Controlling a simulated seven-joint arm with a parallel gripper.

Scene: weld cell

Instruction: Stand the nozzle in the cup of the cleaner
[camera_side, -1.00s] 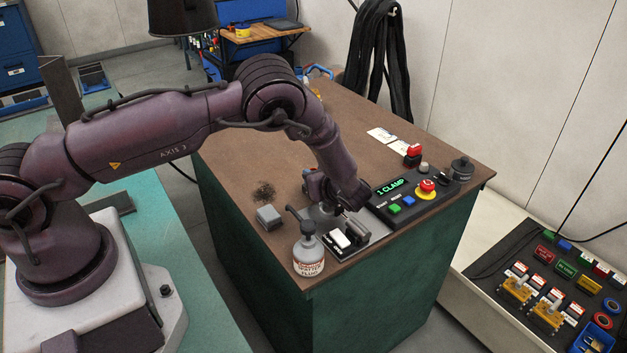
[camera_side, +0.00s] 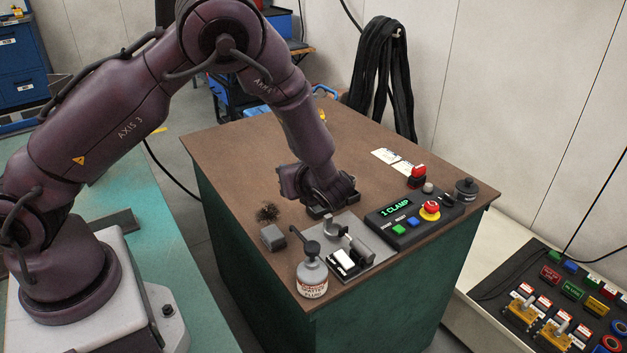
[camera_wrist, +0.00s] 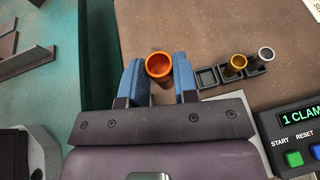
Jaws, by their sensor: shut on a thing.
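In the wrist view, my gripper (camera_wrist: 159,82) has its two blue fingers closed on an orange, copper-coloured nozzle (camera_wrist: 158,65). The nozzle's open round mouth faces the camera. In the side view, my wrist hides the fingers and nozzle, just behind the cleaner. The cleaner (camera_side: 374,257) is a grey plate near the table's front corner. A small grey cup (camera_side: 331,227) appears to stand at its back, with a grey cylinder and a black and white block in front. The nozzle is apart from the cup.
A dark rack (camera_wrist: 207,77) holds a brass nozzle (camera_wrist: 238,62) and a silver nozzle (camera_wrist: 265,54). A spatter fluid bottle (camera_side: 311,275) and a grey block (camera_side: 272,237) stand left of the cleaner. A control box (camera_side: 412,222) stands right. The table's back is mostly clear.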

